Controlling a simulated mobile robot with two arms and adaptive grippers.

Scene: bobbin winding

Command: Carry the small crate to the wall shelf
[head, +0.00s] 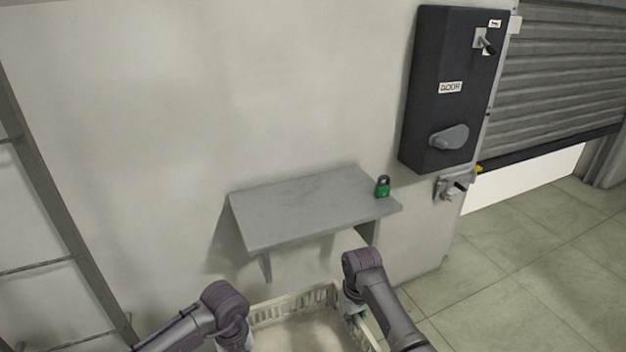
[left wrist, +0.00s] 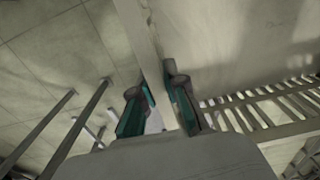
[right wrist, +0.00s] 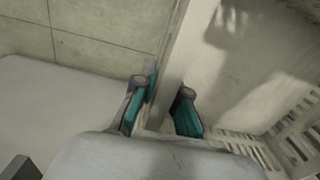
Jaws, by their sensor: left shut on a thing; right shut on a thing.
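The small crate (head: 290,309) is cream-white with slatted sides and shows at the bottom of the head view, below the wall shelf. Its inside looks empty where I see it; its near part is cut off by the frame. The grey wall shelf (head: 300,208) is fixed to the wall on brackets, above and beyond the crate. My left gripper (left wrist: 163,108) is shut on the crate's rim at its left side. My right gripper (right wrist: 162,105) is shut on the rim at the right side. In the head view my arms hide parts of both rims.
A green padlock (head: 382,187) stands on the shelf's right end; the rest of the shelf top is bare. A dark door control box (head: 446,100) and a latch (head: 455,186) are on the wall to the right, beside a roller shutter (head: 560,75). A metal rack (head: 50,190) stands at left.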

